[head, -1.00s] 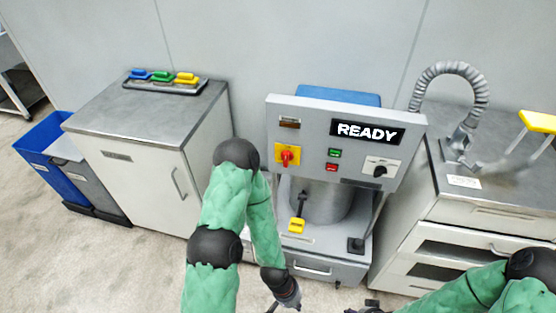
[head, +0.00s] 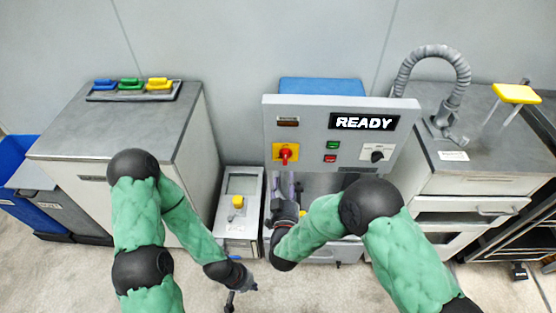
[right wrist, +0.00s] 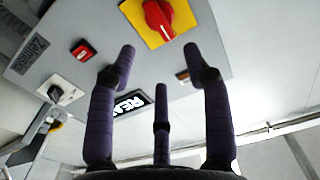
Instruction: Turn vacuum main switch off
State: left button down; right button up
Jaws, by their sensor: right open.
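The red rotary switch (head: 285,152) on a yellow plate is on the left of the grey control panel (head: 340,112). I can read no vacuum label on it. In the right wrist view the red knob (right wrist: 158,18) is at the top, ahead of the fingers. My right gripper (head: 285,183) is below the switch in the head view, open and empty, with its fingers (right wrist: 157,62) spread and apart from the knob. My left gripper (head: 232,298) hangs low over the floor, away from the panel; its fingers are too small to judge.
The panel has a READY display (head: 363,122), a green button (head: 333,145), a red button (head: 330,158) and a black knob (head: 376,154). A low unit with a yellow part (head: 238,201) stands at its left. Cabinets flank the machine, the right one bearing a grey hose (head: 432,52).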

aim_at(285, 156)
jog(key=w+b, duration=0.2)
jog(key=w, duration=0.7)
jog(key=shift+w, duration=0.4)
grip_shut()
